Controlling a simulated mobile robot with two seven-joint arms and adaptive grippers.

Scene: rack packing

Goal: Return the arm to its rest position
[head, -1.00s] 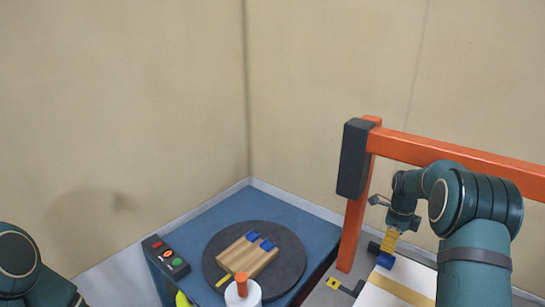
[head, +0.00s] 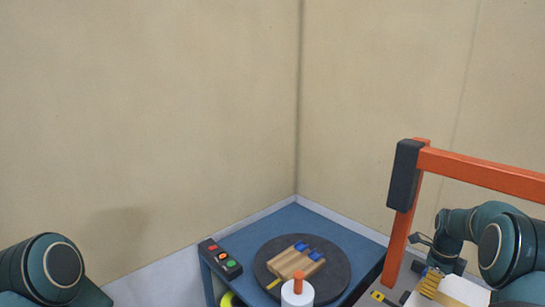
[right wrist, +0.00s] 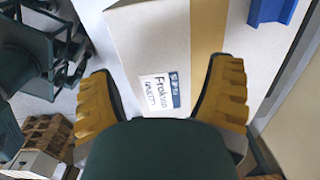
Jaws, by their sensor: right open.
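My right arm (head: 505,245) reaches in from the right in the head view, bent at the elbow. My right gripper (right wrist: 163,95) has yellow ribbed fingers spread wide apart in the right wrist view, with nothing held between them. A white box (right wrist: 140,40) with a tan tape strip and a printed label (right wrist: 162,92) lies beyond the fingers. In the head view the right gripper (head: 431,281) hangs beside the white box (head: 465,291). My left arm (head: 48,270) shows only as a link at the lower left; its gripper is out of view.
An orange frame (head: 485,177) with a dark grey block (head: 404,175) stands close to my right arm. A blue table (head: 240,240) holds a black disc (head: 335,273), a wooden piece with blue blocks (head: 296,262) and a button box (head: 220,258). A blue part (right wrist: 272,10) shows in the wrist view.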

